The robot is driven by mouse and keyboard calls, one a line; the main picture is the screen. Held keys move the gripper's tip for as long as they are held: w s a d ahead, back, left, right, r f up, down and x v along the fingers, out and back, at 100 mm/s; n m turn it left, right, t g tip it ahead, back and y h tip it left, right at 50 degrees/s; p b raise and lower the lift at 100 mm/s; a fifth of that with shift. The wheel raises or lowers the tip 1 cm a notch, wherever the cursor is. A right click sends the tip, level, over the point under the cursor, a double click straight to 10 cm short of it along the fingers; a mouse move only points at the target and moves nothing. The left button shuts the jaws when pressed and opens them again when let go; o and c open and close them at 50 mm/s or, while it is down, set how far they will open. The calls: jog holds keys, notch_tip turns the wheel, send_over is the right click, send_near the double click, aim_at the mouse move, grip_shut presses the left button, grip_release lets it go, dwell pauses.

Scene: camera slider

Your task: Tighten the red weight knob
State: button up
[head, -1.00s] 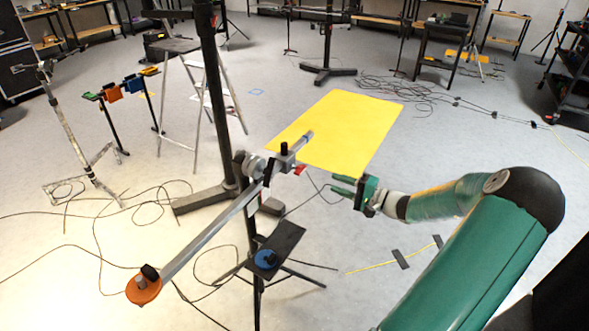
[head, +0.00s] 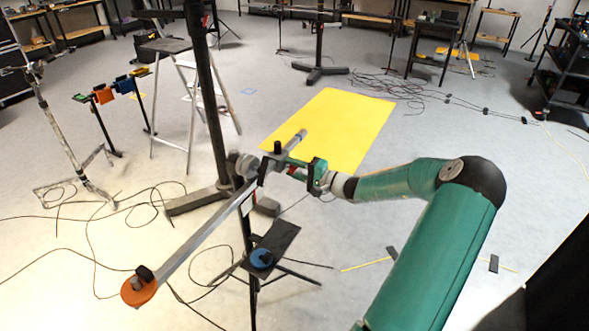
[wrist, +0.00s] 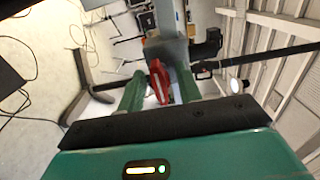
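The red weight knob (wrist: 159,82) shows in the wrist view, below a grey metal bar (wrist: 166,45). My gripper (wrist: 160,82) has one green finger on each side of the knob, with narrow gaps visible, so it looks open around it. In the head view my gripper (head: 288,168) is at the far end of the long grey rail (head: 205,232), close to the black clamp (head: 265,171).
An orange disc (head: 137,292) with a black knob sits on the rail's near end. A dark pole (head: 208,95) stands just behind the rail. A small black shelf with a blue disc (head: 261,258) is below. A yellow sheet (head: 340,125) lies behind my gripper.

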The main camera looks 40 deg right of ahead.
grip_shut()
jog(key=shift+m, duration=0.3)
jog(key=m, duration=1)
jog(key=shift+m, duration=0.4)
jog(key=m, duration=1.2)
jog(key=shift+m, duration=0.3)
